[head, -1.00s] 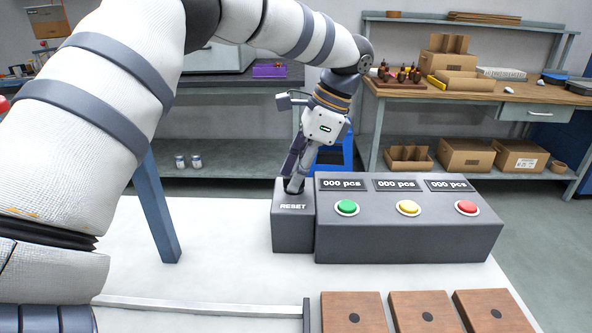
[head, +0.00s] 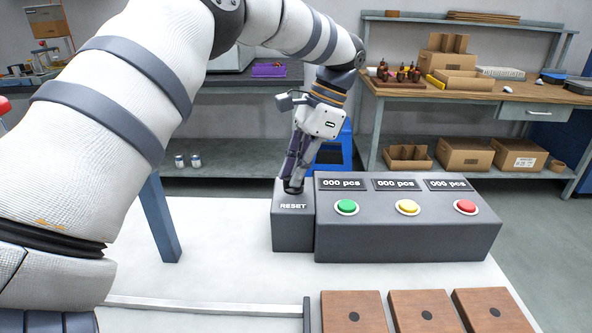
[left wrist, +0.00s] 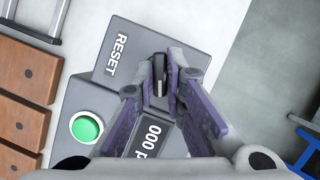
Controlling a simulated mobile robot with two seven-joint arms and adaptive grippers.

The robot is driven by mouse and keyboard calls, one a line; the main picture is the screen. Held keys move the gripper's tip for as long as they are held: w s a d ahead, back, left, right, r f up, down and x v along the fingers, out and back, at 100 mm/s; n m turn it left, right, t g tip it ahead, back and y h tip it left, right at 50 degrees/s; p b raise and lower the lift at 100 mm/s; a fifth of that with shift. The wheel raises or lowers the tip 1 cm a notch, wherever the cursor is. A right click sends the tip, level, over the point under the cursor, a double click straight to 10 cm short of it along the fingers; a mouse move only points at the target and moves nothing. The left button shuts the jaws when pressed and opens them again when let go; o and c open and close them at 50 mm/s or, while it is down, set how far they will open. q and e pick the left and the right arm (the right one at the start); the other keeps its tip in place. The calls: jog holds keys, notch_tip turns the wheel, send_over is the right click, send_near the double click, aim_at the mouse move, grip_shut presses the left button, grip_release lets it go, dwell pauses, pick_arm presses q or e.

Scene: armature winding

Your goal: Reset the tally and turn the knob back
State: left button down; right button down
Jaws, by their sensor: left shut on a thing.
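The grey RESET box (head: 293,226) stands at the left end of the tally box (head: 410,240) on the white table. Its dark knob (left wrist: 160,75) shows between my left fingers in the left wrist view. My left gripper (head: 294,184) points down at the top of the RESET box and is shut on the knob. It also shows in the left wrist view (left wrist: 160,82). All three tally displays (head: 341,184) read 000 pcs. A green button (head: 346,207), a yellow button (head: 408,207) and a red button (head: 466,207) sit below them. My right gripper is out of view.
Several brown wooden blocks (head: 353,312) lie at the table's front. A metal rail (head: 205,306) runs along the front left. A blue-grey post (head: 161,220) stands left of the RESET box. A workbench (head: 470,95) with boxes stands behind.

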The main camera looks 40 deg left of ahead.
pick_arm(q)
jog(key=n+h, duration=0.1)
jog(key=n, duration=0.2)
jog(key=n+h, duration=0.1)
jog(key=n, duration=0.2)
jog(key=shift+a, duration=0.2)
jog(key=n+h, duration=0.2)
jog(key=n, duration=0.2)
jog(key=shift+r+n, duration=0.15)
jog(key=shift+n, duration=0.25)
jog(key=shift+a+n+t+h, duration=0.1)
jog(key=shift+n+t+h, duration=0.25)
jog(key=shift+n, duration=1.05)
jog(key=c, duration=1.7)
grip_release()
jog(key=shift+o, duration=0.2)
notch_tip(320, 180, up, 10)
